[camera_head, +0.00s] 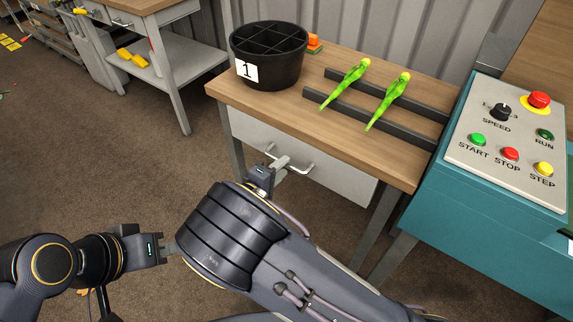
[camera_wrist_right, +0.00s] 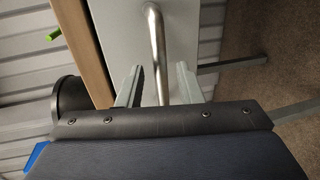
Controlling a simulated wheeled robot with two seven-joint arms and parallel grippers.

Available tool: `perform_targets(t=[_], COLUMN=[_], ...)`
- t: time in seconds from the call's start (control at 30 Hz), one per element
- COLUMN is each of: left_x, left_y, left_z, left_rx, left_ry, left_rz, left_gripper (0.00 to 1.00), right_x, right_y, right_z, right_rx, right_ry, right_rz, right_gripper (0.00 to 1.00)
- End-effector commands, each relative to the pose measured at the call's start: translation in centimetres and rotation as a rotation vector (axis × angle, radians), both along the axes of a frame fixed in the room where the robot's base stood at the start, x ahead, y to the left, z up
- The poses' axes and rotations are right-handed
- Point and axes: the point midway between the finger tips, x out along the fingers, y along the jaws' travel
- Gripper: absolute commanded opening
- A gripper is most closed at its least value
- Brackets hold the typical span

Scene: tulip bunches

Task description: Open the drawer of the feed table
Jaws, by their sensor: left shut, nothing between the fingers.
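The feed table (camera_head: 318,117) has a wooden top and a light grey drawer (camera_head: 335,180) under its front edge. The drawer front sits beneath the top and looks closed. A curved metal handle (camera_head: 298,165) is on the drawer front. In the right wrist view the handle (camera_wrist_right: 156,55) is a bar running between the two fingers of my right gripper (camera_wrist_right: 158,85). That gripper (camera_head: 281,164) is open, one finger on each side of the bar, with visible gaps. My left gripper (camera_head: 172,248) is shut and empty at lower left, near my right arm.
On the table stand a black divided bucket (camera_head: 268,62) marked 1 and two green tulip bunches (camera_head: 345,83) across dark rails (camera_head: 362,118). A teal control box (camera_head: 490,195) with buttons stands at right. A grey workbench (camera_head: 165,60) is at back left.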

Motion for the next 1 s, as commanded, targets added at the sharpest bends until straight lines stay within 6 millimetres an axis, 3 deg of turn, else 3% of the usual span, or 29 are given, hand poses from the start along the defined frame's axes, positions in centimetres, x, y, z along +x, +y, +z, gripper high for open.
perform_targets(t=[0.2,0.53,0.8,1.0], left_x=[0.0,0.0,0.0,0.0], left_y=[0.0,0.0,0.0,0.0], left_z=[-0.2,-0.2,-0.2,-0.2], left_rx=[0.0,0.0,0.0,0.0], left_ry=[0.0,0.0,0.0,0.0], left_rz=[0.0,0.0,0.0,0.0], left_gripper=[0.0,0.0,0.0,0.0], right_x=[2.0,2.4,2.4,2.4], right_y=[-1.5,-1.7,-1.7,-1.7], right_z=[-0.6,-0.6,-0.6,-0.6], right_rx=[0.0,0.001,0.0,0.0], right_ry=[0.001,0.002,0.002,0.002], right_rz=[-0.001,0.0,0.0,-0.001], right_gripper=[0.33,0.33,0.0,0.0])
